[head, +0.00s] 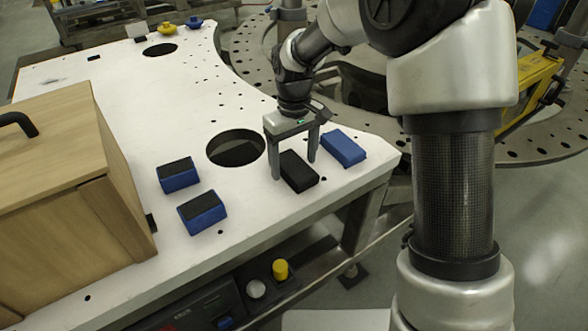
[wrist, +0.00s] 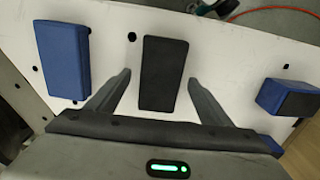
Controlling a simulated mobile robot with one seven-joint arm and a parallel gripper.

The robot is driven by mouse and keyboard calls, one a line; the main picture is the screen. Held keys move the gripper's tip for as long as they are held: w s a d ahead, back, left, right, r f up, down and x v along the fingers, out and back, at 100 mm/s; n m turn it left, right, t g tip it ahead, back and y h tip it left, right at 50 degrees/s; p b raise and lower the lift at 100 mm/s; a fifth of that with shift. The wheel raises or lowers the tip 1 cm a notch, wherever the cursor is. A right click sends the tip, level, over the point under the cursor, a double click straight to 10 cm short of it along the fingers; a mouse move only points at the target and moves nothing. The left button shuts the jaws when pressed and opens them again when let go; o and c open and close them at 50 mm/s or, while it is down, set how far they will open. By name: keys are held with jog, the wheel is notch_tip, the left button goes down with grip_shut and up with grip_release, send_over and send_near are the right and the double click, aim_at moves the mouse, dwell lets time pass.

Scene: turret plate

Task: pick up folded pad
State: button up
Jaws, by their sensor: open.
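A flat black pad (head: 300,172) lies on the white plate near its right front edge; it looks like the folded pad, though no fold shows clearly. It also shows in the wrist view (wrist: 163,75), top centre. My gripper (head: 294,168) points down over it, open and empty. In the wrist view my gripper's two fingers (wrist: 159,78) appear on either side of the pad, with gaps showing. I cannot tell whether the tips are down at the pad's height.
A plain blue block (head: 343,148) lies just right of the pad. Two blue blocks with black tops (head: 179,174) (head: 202,212) stand to the left. A large round hole (head: 236,150) opens behind. A wooden box (head: 60,200) fills the plate's left side.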

aim_at(294, 165)
jog(key=c, duration=1.1)
jog(key=shift+r, duration=0.1)
jog(key=shift+c, duration=0.2)
notch_tip(294, 165, up, 10)
jog(key=shift+p, duration=0.4)
jog(key=o, duration=0.3)
jog(key=shift+c, duration=0.9)
jog(key=shift+s, duration=0.1)
